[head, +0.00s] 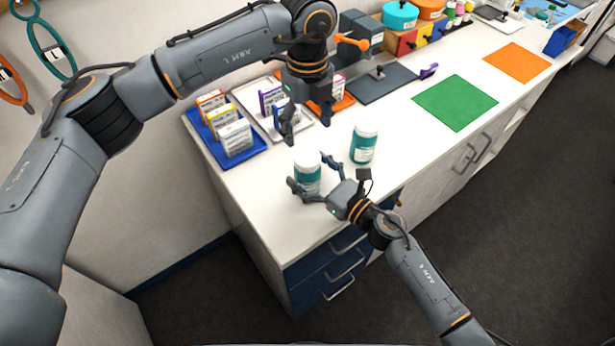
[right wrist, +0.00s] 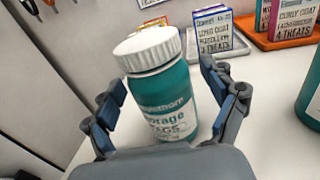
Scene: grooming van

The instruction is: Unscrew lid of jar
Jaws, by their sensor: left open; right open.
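A teal jar (head: 308,177) with a white ribbed lid (head: 307,159) stands on the white counter near its front edge. In the right wrist view the same jar (right wrist: 168,100) stands between my right gripper's fingers, its lid (right wrist: 148,48) above them. My right gripper (head: 308,178) is open around the jar, with visible gaps at the sides. A second teal jar (head: 363,145) with a white lid stands to the right; its edge shows in the right wrist view (right wrist: 312,95). My left gripper (head: 308,130) is open, pointing down, above and behind the first jar, holding nothing.
A blue tray (head: 254,151) with several small boxes stands at the left. A white tray (head: 301,130) and an orange tray (head: 346,101) with boxes lie behind. A green mat (head: 456,102) and an orange mat (head: 517,62) lie to the right. Counter around the jars is clear.

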